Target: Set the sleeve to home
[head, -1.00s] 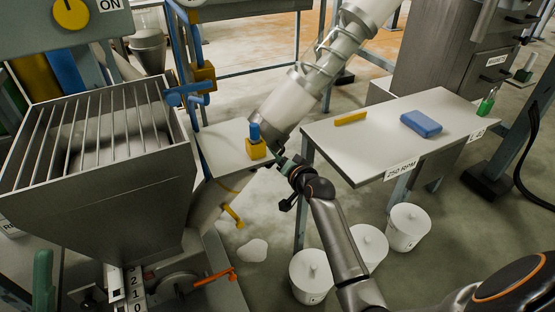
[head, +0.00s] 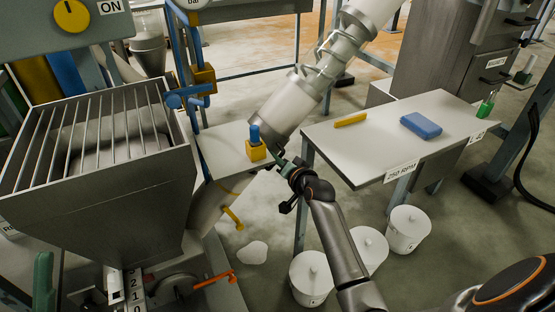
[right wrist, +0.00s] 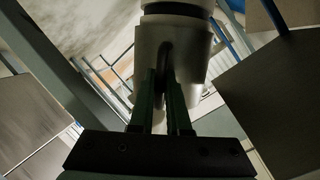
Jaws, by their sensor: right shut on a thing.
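The sleeve (head: 286,108) is a pale grey cylinder on a slanted tube, left of the white table. It also shows in the right wrist view (right wrist: 185,48), with a loop-shaped handle (right wrist: 164,60) on its side. My right gripper (head: 278,160) is at the sleeve's lower end. In the right wrist view its two dark green fingers (right wrist: 162,100) are closed on the handle, and they hide its lower part. My left gripper is not in view.
A grated hopper (head: 95,190) stands at left. A yellow block with a blue top (head: 256,150) is close beside the sleeve. Several white buckets (head: 312,278) stand on the floor below.

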